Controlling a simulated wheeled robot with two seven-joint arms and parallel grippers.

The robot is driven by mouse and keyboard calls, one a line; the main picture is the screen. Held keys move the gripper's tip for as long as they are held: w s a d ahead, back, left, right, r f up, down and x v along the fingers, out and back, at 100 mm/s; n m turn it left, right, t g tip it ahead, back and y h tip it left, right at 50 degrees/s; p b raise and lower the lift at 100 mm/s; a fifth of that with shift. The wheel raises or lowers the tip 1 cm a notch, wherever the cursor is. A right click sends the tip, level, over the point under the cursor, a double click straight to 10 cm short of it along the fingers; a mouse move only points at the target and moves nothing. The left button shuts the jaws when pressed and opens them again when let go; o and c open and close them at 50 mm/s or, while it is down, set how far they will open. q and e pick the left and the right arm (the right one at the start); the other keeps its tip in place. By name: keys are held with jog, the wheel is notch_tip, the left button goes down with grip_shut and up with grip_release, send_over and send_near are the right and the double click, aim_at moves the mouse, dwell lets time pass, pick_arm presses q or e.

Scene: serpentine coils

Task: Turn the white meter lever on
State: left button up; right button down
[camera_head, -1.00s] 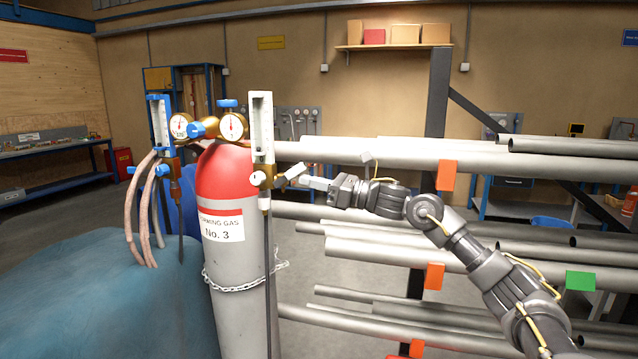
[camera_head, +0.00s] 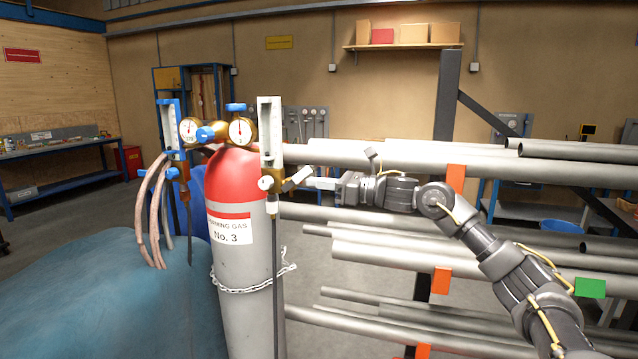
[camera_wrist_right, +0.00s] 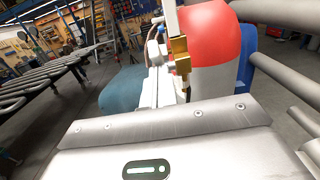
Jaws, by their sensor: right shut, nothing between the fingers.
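The white meter (camera_head: 270,125) is a tall, upright white column on the right side of a red-topped gas cylinder (camera_head: 233,180). A brass fitting (camera_head: 272,178) sits below it, with a white round knob at its left. A short white lever (camera_head: 298,177) sticks out to the right of the fitting, tilted up at its outer end. My right gripper (camera_head: 312,183) is shut and empty, just right of the lever; I cannot tell if they touch. The wrist view shows the meter's column (camera_wrist_right: 171,18), the brass fitting (camera_wrist_right: 180,62) and the gripper's fingers (camera_wrist_right: 157,72). My left gripper is out of view.
A second meter (camera_head: 170,125) with blue parts and two round gauges (camera_head: 241,131) stand left of the white meter. Hoses (camera_head: 150,215) run down to a blue-green covered mass. A chain (camera_head: 250,284) rings the cylinder. Racked grey pipes (camera_head: 400,158) lie behind my right arm.

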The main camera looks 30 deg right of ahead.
aim_at(308, 166)
jog(key=shift+w+a+r+p, duration=0.2)
jog(key=shift+w+a+r, duration=0.05)
jog(key=shift+r, duration=0.4)
jog(key=shift+w+a+r+p, duration=0.15)
jog(key=shift+w+a+r, duration=0.1)
jog(key=shift+r, duration=0.45)
jog(key=shift+w+a+r+p, duration=0.2)
jog(key=shift+w+r, duration=0.05)
jog(key=shift+r, duration=0.4)
jog(key=shift+w+a+r, duration=0.8)
jog(key=shift+w+r, duration=0.1)
jog(key=shift+d, duration=0.1)
jog(key=shift+s+d, duration=0.2)
jog(key=s+d+r+b, duration=0.2)
jog(key=s+d+r, duration=0.5)
jog(key=s, duration=0.1)
jog(key=shift+b, duration=0.4)
